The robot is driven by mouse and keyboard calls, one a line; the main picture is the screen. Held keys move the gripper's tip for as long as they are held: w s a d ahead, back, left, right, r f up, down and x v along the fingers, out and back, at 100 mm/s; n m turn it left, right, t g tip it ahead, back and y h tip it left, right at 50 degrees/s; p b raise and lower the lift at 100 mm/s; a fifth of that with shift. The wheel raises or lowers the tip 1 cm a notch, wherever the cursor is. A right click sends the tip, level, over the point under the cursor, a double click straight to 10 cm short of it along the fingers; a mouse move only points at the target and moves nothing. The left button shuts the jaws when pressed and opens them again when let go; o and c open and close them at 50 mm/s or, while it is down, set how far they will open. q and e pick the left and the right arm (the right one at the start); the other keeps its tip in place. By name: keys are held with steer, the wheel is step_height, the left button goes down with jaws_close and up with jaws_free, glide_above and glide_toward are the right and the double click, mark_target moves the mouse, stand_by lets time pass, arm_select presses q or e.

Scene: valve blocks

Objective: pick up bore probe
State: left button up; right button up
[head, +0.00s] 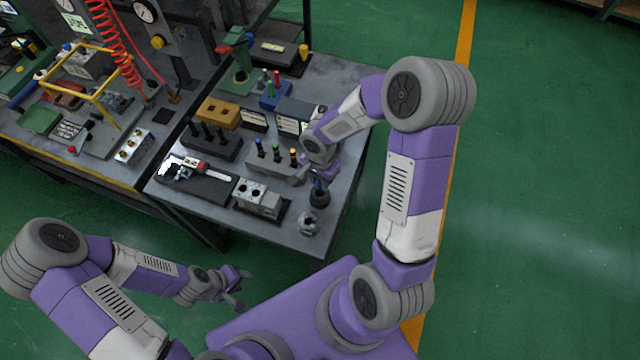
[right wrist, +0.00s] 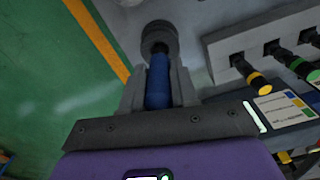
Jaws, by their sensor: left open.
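The bore probe, which I take to be the blue-handled tool (head: 318,186), stands in a dark round holder (head: 319,199) near the right front of the table. In the right wrist view the blue handle (right wrist: 158,82) lies between the two fingers, and the dark round holder (right wrist: 159,39) is beyond it. My right gripper (head: 309,178) is at the handle; its fingers (right wrist: 159,90) appear closed against both sides. My left gripper (head: 238,288) is open and empty, low in front of the table and away from it.
A grey rack (head: 274,164) of dark tools with coloured rings stands just left of the probe. A silver valve block (head: 258,197) and a small metal fitting (head: 308,223) are near the front edge. Green floor (head: 540,200) is clear at right.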

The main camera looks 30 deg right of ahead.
jaws_close()
